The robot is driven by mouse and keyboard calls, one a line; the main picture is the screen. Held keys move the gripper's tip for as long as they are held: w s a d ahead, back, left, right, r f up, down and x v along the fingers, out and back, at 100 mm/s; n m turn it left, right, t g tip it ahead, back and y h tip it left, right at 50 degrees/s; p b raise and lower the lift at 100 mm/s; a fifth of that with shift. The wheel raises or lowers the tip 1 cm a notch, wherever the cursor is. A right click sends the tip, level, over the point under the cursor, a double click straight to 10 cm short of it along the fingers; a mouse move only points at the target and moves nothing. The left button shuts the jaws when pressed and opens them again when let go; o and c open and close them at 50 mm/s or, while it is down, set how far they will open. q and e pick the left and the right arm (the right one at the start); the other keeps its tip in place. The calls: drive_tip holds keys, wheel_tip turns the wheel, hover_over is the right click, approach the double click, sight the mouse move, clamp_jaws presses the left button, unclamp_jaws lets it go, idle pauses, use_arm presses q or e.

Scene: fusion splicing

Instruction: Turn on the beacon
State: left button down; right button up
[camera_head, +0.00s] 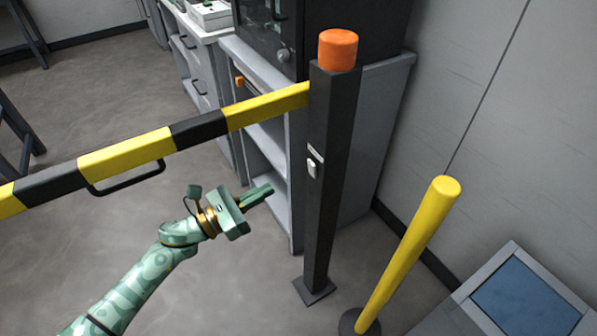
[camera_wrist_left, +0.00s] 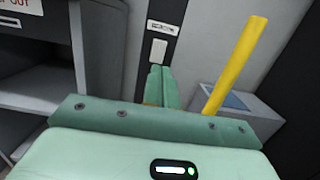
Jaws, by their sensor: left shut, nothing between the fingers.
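The orange beacon (camera_head: 338,50) sits on top of a dark upright post (camera_head: 326,215). It looks unlit, though I cannot be sure. The switch also shows in the left wrist view (camera_wrist_left: 158,50), just beyond my fingertips. My left gripper (camera_head: 268,189) is shut and empty, left of the post and a little lower than the switch, pointing toward it. A gap shows between fingertips and post in the head view. My right gripper is not in view.
A yellow-and-black barrier arm (camera_head: 125,157) with a handle (camera_head: 128,180) runs left from the post, above my left arm. A yellow bollard (camera_head: 410,250) stands right of the post. Grey shelving (camera_head: 270,140) is behind. A box with a blue panel (camera_head: 530,300) is at lower right.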

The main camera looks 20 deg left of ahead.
sight(310, 165)
use_arm(q)
drive_tip(key=x, duration=0.9)
drive_tip(key=shift+b, duration=0.4)
drive_tip(key=shift+w+d, duration=0.15)
drive_tip(key=shift+w, duration=0.1)
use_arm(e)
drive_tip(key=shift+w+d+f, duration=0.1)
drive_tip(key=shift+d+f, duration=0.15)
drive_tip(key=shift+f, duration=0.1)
use_arm(q)
drive_tip(key=shift+w+d+r, duration=0.1)
drive_tip(key=shift+r, duration=0.05)
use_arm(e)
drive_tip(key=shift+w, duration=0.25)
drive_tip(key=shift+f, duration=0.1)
